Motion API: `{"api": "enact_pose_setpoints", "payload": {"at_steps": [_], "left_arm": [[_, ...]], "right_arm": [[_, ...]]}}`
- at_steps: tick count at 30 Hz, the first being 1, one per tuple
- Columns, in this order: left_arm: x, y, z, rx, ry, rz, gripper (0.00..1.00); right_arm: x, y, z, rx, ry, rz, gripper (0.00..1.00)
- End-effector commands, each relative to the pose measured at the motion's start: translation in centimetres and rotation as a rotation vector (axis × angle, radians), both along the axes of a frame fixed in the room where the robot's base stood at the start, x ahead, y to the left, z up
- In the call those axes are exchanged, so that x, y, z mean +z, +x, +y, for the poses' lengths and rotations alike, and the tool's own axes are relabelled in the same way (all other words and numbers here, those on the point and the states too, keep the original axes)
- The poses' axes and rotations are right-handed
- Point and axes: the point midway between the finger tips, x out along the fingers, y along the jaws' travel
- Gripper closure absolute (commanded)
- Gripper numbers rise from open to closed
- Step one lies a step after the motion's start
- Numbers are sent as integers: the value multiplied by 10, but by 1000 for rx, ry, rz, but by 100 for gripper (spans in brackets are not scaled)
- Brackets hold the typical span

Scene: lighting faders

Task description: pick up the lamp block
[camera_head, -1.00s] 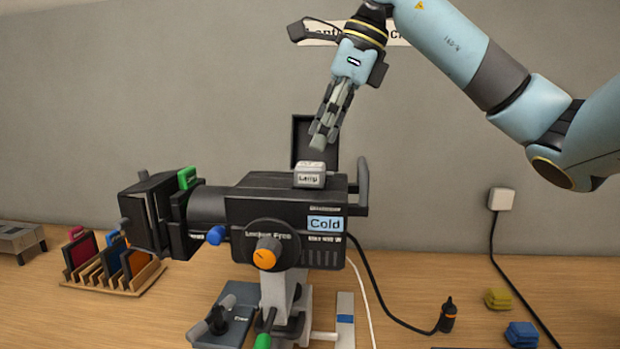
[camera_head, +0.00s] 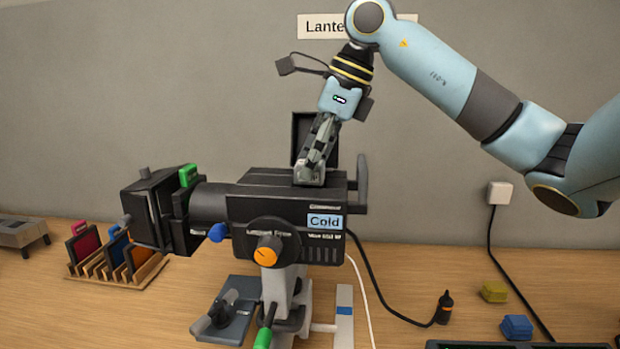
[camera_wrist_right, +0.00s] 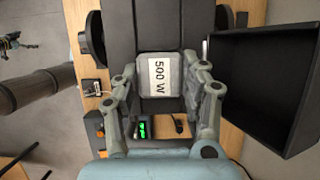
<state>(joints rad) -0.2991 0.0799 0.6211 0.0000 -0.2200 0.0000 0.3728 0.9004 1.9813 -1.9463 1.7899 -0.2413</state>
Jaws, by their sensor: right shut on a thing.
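The lamp block is a small grey block on top of the black lantern (camera_head: 284,205). In the right wrist view the lamp block (camera_wrist_right: 146,80) shows a white "500 W" label on its top. My right gripper (camera_head: 310,172) points down at the top of the lantern, with its fingers on both sides of the block and shut on it. In the head view the fingers hide most of the block. I cannot tell whether the block still rests in the lantern. My left gripper is not in view.
An open black lid (camera_head: 301,128) stands up behind the block, close to my fingers. A handle (camera_head: 362,183) rises at the lantern's right end. A rack (camera_head: 117,270) of coloured frames stands at left. Yellow (camera_head: 494,291) and blue (camera_head: 516,327) blocks lie at right.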

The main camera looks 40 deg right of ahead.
Motion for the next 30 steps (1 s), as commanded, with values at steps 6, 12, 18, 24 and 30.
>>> {"api": "enact_pose_setpoints", "payload": {"at_steps": [6, 12, 18, 24, 30], "left_arm": [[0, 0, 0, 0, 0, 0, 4], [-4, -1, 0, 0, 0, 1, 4], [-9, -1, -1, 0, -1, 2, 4], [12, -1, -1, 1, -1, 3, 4], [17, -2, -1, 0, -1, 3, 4]], "right_arm": [[0, 0, 0, 0, -1, -1, 82], [17, 1, 0, 2, 0, -6, 82], [63, 1, 0, 1, 2, -8, 82], [96, 0, 0, 1, 0, 0, 82], [102, 0, 0, 1, 0, 0, 82]]}}
